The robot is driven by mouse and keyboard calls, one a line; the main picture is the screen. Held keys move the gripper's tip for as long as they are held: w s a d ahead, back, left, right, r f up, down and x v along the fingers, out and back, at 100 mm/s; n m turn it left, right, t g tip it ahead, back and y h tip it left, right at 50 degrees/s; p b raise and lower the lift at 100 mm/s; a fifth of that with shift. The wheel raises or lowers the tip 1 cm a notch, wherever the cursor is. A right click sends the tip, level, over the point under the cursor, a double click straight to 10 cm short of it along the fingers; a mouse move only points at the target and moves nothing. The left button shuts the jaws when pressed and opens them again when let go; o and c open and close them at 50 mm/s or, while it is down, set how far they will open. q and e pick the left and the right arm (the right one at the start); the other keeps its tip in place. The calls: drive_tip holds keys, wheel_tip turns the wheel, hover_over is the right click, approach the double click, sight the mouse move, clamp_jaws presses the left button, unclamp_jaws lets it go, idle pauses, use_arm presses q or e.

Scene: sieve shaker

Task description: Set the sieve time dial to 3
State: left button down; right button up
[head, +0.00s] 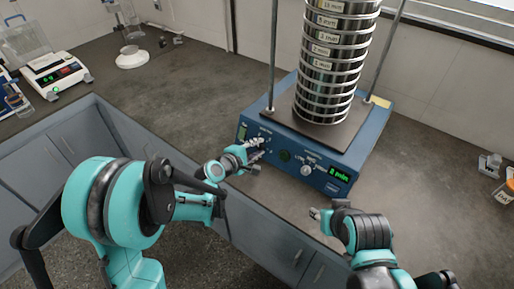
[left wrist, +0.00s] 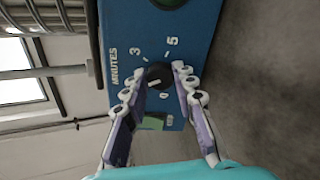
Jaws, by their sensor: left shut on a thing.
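The blue sieve shaker base (head: 325,178) stands on the counter with a tall stack of steel sieves (head: 328,75) on top. My left gripper (head: 258,149) is at the left part of its front panel and hides the dial there. In the left wrist view, the black time dial (left wrist: 159,74) sits between the fingertips of my left gripper (left wrist: 160,82), which is shut on it. The panel beside it reads "MINUTES", with "3" and "5" legible; the dial's exact setting is hard to read.
Metal rods flank the sieves. A white balance (head: 55,76) stands at the far left. Small bottles (head: 508,189) are at the right edge. Counter left of the shaker is largely clear.

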use_arm(q)
drive_tip(key=m, duration=1.2)
drive_tip(key=shift+f+t, duration=0.15)
drive_tip(key=shift+t, duration=0.15)
idle(0.4)
drive_tip(key=c, duration=1.2)
unclamp_jaws()
drive_tip(key=shift+s, duration=0.1)
drive_tip(key=v, duration=1.2)
